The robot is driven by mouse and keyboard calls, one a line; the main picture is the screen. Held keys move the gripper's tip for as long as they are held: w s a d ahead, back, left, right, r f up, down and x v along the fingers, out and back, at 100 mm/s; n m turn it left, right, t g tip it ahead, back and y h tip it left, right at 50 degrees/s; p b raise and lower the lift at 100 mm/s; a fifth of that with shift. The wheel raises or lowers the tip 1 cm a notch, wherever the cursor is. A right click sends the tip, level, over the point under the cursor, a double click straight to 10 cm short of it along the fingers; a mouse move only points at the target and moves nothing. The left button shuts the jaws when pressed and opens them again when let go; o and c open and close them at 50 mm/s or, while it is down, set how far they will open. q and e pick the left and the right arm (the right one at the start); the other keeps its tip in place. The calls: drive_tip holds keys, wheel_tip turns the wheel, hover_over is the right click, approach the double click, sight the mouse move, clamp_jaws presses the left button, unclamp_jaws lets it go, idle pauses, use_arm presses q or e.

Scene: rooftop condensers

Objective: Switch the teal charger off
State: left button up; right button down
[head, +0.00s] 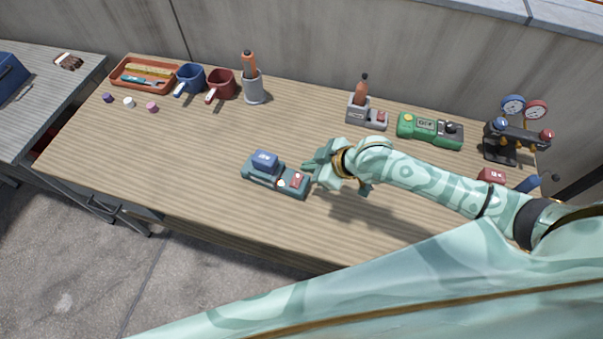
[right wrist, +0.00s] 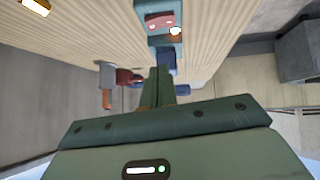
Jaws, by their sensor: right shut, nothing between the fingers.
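The teal charger (head: 262,179) lies on the wooden bench with a blue battery (head: 264,159) seated on its left part. A red switch (head: 298,180) is on its right end, and a small pale round lamp shows beside it. In the right wrist view the charger (right wrist: 154,39) is at the top, with the red switch (right wrist: 159,21) and the bright round lamp (right wrist: 176,30). My right gripper (head: 308,168) is shut and empty, just right of the charger and close to the switch; it appears apart from it. The exact switch tilt cannot be told. My left gripper is not in view.
An orange tray (head: 117,85), blue mug (head: 190,78), red mug (head: 221,86) and grey holder (head: 254,92) stand at the back left. A grey charger with an orange-topped tool (head: 357,114), green device (head: 415,134) and gauge manifold (head: 502,142) stand right. The bench front-left is clear.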

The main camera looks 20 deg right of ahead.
sight(301, 180)
drive_tip(key=b+x, duration=0.1)
drive_tip(key=x, duration=0.3)
drive_tip(key=shift+f, duration=0.1)
wheel_tip(301, 180, down, 3)
drive_tip(key=shift+w+d+r+b, duration=0.1)
drive_tip(key=shift+d+r+b, duration=0.1)
drive_tip(key=shift+b, duration=0.35)
drive_tip(key=shift+w+f, duration=0.1)
drive_tip(key=shift+f, duration=0.45)
drive_tip(key=shift+d+f, duration=0.1)
drive_tip(key=shift+f, duration=0.05)
drive_tip(key=shift+s+a+p, duration=0.4)
drive_tip(key=shift+s+p, duration=0.05)
drive_tip(key=shift+p, duration=0.05)
drive_tip(key=shift+s+a, duration=0.15)
